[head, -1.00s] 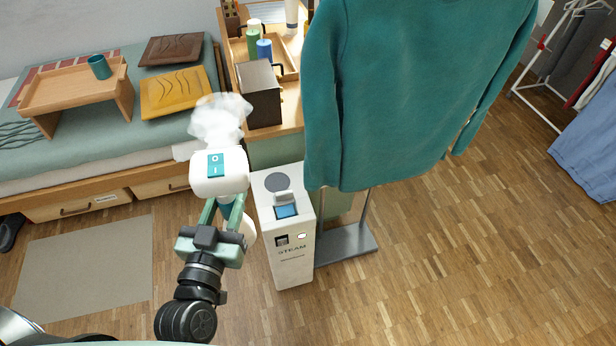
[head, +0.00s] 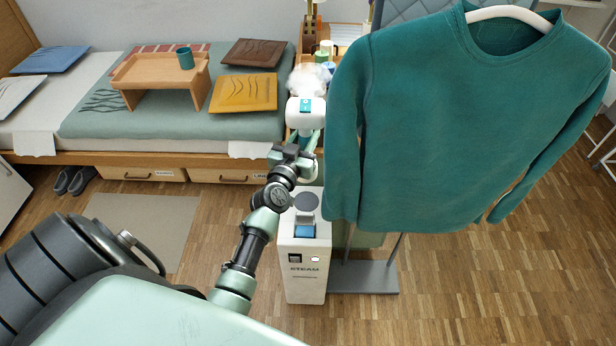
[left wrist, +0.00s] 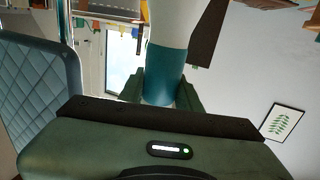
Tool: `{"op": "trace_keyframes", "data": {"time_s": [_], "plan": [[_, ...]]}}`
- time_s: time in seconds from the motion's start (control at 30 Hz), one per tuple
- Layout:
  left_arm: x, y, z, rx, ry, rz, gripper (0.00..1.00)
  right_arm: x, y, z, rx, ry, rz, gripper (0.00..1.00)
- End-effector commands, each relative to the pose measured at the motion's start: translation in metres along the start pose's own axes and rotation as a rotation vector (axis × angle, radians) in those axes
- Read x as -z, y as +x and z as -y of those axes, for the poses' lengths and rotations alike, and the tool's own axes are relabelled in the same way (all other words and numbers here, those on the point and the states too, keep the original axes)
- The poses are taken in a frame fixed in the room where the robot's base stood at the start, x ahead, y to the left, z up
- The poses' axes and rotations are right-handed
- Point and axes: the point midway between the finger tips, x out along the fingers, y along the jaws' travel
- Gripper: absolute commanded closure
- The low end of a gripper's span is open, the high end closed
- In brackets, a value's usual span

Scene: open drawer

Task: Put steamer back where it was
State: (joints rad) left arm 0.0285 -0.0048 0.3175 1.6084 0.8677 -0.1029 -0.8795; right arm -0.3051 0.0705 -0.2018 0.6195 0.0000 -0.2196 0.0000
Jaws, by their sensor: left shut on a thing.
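The white handheld steamer (head: 306,112) with a teal panel shows in the head view, with a pale steam cloud (head: 308,80) at its top. My left gripper (head: 310,152) is shut on its handle; the left wrist view shows the teal and white handle (left wrist: 165,75) between the fingers (left wrist: 160,92). In the head view the steamer appears above and behind the white steam base (head: 305,270), apart from its top. The base has a round grey disc, a cradle and a blue screen. My right gripper is not in view.
A teal sweater (head: 450,120) hangs on a stand with a grey foot (head: 365,277), just right of the base. The bed (head: 180,140) with a wooden tray table (head: 160,75) is behind left.

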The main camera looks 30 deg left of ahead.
Motion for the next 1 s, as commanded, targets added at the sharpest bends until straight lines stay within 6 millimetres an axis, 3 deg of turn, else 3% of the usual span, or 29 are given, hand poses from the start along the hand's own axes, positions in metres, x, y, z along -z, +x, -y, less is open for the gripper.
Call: {"op": "trace_keyframes", "data": {"time_s": [0.03, 0.1, 0.3, 0.5, 0.73, 1.0], "plan": [[-0.019, 0.000, 0.001, -0.002, 0.006, -0.001, 1.00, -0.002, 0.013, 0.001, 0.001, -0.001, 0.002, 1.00], [-0.038, 0.001, 0.000, -0.003, 0.005, -0.002, 1.00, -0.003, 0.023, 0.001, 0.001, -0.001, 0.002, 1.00], [-0.076, 0.001, 0.001, -0.001, 0.005, -0.004, 1.00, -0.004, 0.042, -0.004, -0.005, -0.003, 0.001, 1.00], [-0.088, 0.001, 0.000, 0.000, 0.001, -0.006, 1.00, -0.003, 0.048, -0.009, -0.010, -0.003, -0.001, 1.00], [-0.123, 0.001, 0.000, -0.001, 0.003, -0.005, 1.00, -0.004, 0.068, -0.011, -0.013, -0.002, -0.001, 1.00], [-0.128, 0.001, 0.000, 0.001, 0.000, -0.006, 1.00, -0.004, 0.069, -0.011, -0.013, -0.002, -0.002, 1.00]]}}
